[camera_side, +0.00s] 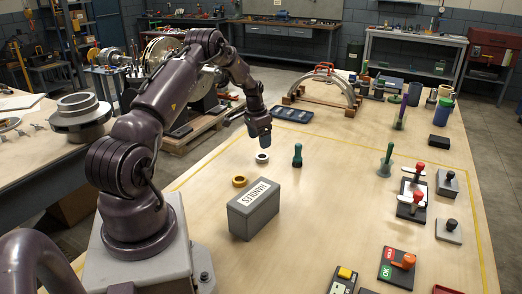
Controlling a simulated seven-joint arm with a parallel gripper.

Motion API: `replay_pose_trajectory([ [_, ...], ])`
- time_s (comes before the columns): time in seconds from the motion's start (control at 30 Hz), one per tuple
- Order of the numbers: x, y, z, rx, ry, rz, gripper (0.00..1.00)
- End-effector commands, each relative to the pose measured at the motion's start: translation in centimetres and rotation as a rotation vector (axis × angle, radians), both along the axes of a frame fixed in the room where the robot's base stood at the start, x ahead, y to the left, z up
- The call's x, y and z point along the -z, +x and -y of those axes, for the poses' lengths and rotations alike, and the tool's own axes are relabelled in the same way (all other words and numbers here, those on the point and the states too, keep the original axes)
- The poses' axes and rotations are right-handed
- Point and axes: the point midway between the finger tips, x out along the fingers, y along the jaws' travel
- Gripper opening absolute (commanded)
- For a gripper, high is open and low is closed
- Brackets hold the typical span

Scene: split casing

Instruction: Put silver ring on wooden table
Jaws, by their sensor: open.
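A small silver ring (262,157) lies flat on the wooden table (330,200). My gripper (264,143) points down just above and behind the ring in the picture. It looks apart from the ring, though the exact height is hard to tell. The gripper is open, and nothing shows between its fingers, which are small and dark here.
A dark green handle (297,155) stands upright to the right. Levers and switches (412,204) line the right side. The middle of the table is clear.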

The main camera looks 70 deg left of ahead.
Motion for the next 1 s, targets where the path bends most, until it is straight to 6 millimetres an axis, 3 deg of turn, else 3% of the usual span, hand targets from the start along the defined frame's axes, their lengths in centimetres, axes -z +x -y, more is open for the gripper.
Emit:
replay_pose_trajectory([
  [0.1, -2.5, -0.3, 0.0, 0.0, 0.002, 0.002, 0.73],
  [0.33, -5.0, -0.5, 0.2, 0.001, 0.0, 0.0, 0.73],
  [0.47, -7.6, 0.6, 1.8, 0.014, 0.013, 0.01, 0.73],
  [0.57, -11.5, 2.3, 5.2, 0.036, 0.035, 0.028, 0.73],
  [0.73, -19.4, 3.7, 14.3, 0.075, 0.074, 0.077, 0.73],
  [0.87, -24.2, 2.5, 21.4, 0.101, 0.093, 0.125, 0.73],
  [1.0, -27.7, -0.6, 28.5, 0.128, 0.101, 0.184, 0.73],
])
